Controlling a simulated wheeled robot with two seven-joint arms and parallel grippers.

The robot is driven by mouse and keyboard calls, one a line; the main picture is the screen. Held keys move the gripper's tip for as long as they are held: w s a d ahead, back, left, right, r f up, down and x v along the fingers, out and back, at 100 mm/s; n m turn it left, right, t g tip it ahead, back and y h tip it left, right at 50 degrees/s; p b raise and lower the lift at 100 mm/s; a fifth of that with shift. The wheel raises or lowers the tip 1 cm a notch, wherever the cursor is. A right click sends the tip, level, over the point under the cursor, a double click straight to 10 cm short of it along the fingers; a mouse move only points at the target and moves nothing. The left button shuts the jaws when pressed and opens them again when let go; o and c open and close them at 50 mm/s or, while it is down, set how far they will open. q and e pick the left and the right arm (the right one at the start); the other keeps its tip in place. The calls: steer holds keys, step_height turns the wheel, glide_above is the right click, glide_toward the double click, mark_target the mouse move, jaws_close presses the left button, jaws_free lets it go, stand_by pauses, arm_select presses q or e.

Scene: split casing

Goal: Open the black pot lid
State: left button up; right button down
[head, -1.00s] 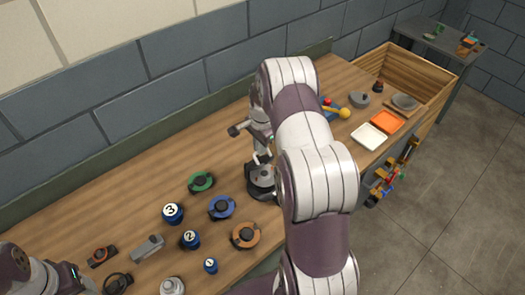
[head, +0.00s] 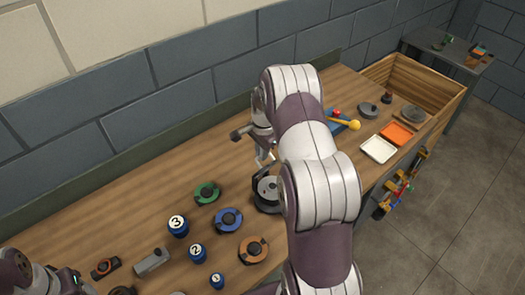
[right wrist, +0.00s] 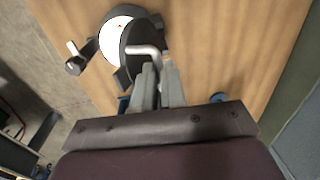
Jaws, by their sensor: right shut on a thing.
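The black pot (head: 266,203) stands on the workbench, partly hidden by my right arm in the head view. In the right wrist view its pale round inside (right wrist: 115,44) shows beside the black lid (right wrist: 130,68), which is tilted up, nearly edge-on. The lid has a pale bent handle (right wrist: 143,50). My right gripper (right wrist: 160,68) is shut on this handle. In the head view the right gripper's fingertips are hard to make out. My left gripper (head: 72,282) is at the lower left, away from the pot; its fingers are unclear.
Green (head: 206,194), blue (head: 227,220) and orange (head: 253,249) round parts lie left of the pot, near numbered blue weights (head: 178,227). White (head: 379,149) and orange (head: 397,133) trays and a wooden crate (head: 440,104) are at the right. The wall runs along the back.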

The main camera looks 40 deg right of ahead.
steer(key=c, duration=1.4)
jaws_free()
steer(key=shift+s+a+f, duration=0.15)
steer(key=shift+s+f, duration=0.05)
steer(key=shift+f, duration=0.2)
steer(key=shift+o, duration=1)
steer(key=shift+w, duration=0.4)
steer(key=r+b, duration=0.1)
steer(key=r, duration=0.2)
steer(key=r+b, duration=0.2)
steer(key=r, duration=0.2)
steer(key=shift+s+d+r, duration=0.2)
arm_select(q)
steer(key=shift+w+d+f+p, duration=0.15)
steer(key=shift+f+p, duration=0.15)
steer(key=shift+p, duration=0.95)
arm_select(e)
steer(key=r, duration=0.5)
steer(key=shift+s+r, duration=0.15)
steer(key=shift+s, duration=0.05)
